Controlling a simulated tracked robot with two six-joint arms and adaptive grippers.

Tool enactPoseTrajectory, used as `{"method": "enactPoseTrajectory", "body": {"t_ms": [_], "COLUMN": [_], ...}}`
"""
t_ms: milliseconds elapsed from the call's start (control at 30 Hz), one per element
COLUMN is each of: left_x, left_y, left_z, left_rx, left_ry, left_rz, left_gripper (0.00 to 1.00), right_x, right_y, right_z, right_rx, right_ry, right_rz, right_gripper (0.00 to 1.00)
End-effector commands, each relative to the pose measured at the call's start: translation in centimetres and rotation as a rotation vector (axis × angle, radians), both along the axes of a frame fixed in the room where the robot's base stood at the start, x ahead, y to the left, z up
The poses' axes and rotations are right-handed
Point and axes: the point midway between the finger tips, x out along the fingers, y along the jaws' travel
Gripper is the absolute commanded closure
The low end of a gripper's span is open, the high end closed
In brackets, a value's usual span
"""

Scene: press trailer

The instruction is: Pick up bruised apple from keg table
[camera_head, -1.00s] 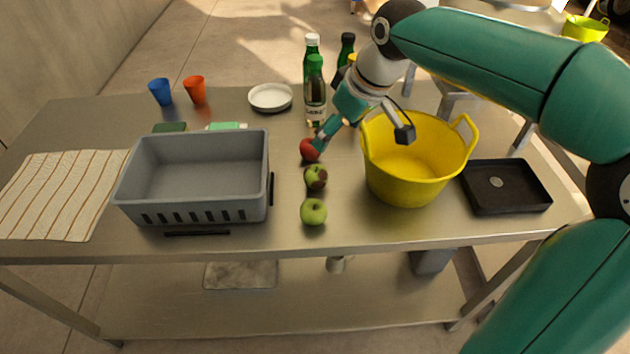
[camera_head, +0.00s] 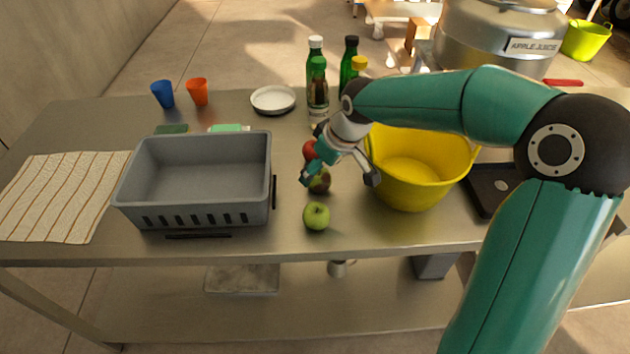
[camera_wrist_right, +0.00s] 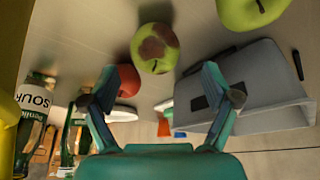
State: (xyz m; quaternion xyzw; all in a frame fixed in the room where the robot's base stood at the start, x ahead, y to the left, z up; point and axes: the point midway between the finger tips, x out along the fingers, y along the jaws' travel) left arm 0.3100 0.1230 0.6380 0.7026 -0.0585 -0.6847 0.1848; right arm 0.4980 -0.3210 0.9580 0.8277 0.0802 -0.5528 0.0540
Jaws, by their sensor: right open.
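The bruised apple (camera_head: 320,183), green with a brown patch, sits on the steel table (camera_head: 400,232), between a red apple (camera_head: 309,150) and a plain green apple (camera_head: 316,215). My right gripper (camera_head: 338,176) is open over the bruised apple and partly covers it. In the right wrist view the bruised apple (camera_wrist_right: 155,46) lies beyond the open fingertips of the gripper (camera_wrist_right: 158,78), with nothing between them. The red apple (camera_wrist_right: 128,82) shows behind the left finger, and the green apple (camera_wrist_right: 250,10) is at the top edge. My left gripper is not in view.
A yellow tub (camera_head: 415,190) stands close to the right of my gripper. A grey crate (camera_head: 195,215) is left of the apples. Green bottles (camera_head: 317,75) and a white plate (camera_head: 273,99) stand behind. A black tray (camera_head: 483,190) lies partly behind my arm.

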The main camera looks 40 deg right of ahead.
Motion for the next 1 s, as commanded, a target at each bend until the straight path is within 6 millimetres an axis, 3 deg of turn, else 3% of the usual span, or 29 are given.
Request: {"method": "enactPoseTrajectory", "body": {"t_ms": [300, 567, 900, 967, 1000], "left_x": [0.0, 0.0, 0.0, 0.0, 0.0], "left_y": [0.0, 0.0, 0.0, 0.0, 0.0], "left_z": [0.5, 0.5, 0.5, 0.5, 0.5], "left_rx": [0.0, 0.0, 0.0, 0.0, 0.0], "left_ry": [0.0, 0.0, 0.0, 0.0, 0.0], "left_rz": [0.0, 0.0, 0.0, 0.0, 0.0], "left_gripper": [0.6, 0.6, 0.6, 0.6, 0.6], "right_x": [1.1, 1.2, 1.2, 1.2, 1.2], "right_y": [-0.2, -0.2, -0.2, -0.2, -0.2], "right_z": [-3.8, -4.0, -4.0, -4.0, -3.9], "right_rx": [0.001, 0.0, 0.0, 0.0, 0.0], "right_ry": [0.003, 0.0, 0.0, 0.0, 0.0], "right_rz": [-0.001, -0.001, -0.001, -0.001, -0.001], "right_gripper": [0.13, 0.13, 0.7, 0.79, 0.79]}}
